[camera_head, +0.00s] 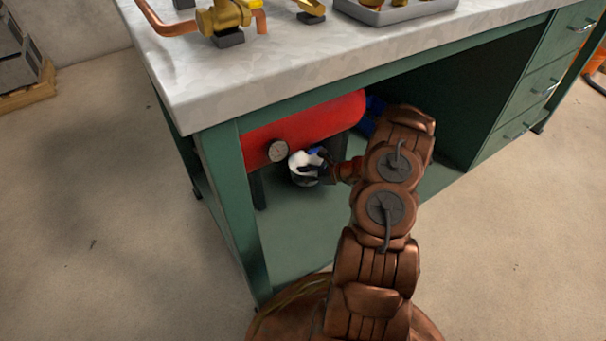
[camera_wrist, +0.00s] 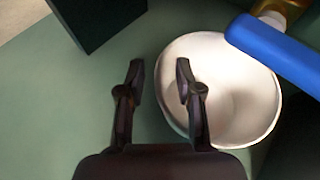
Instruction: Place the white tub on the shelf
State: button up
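The white tub (camera_wrist: 240,105) is a round, open container, seen from above in the wrist view. In the head view the tub (camera_head: 299,162) is beneath the red tank, low over the green lower shelf (camera_head: 300,235), partly hidden by my gripper (camera_head: 322,163). In the wrist view my gripper (camera_wrist: 159,70) is open. Its left finger is outside the tub and its right finger overlaps the tub's opening, with the left rim between them. I cannot tell whether either finger touches the wall. The tub looks empty.
A blue handle (camera_wrist: 275,55) with a brass fitting (camera_wrist: 281,8) crosses the tub's upper right edge. The red tank (camera_head: 310,125) with a gauge (camera_head: 278,151) is close above. A green bench leg (camera_head: 233,195) stands at left. The shelf's front area is clear.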

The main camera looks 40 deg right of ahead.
jog(key=shift+s+d+r, duration=0.15)
jog(key=shift+r, duration=0.1)
jog(key=p+v, duration=0.4)
jog(key=v, duration=0.7)
jog(key=shift+s+d, duration=0.2)
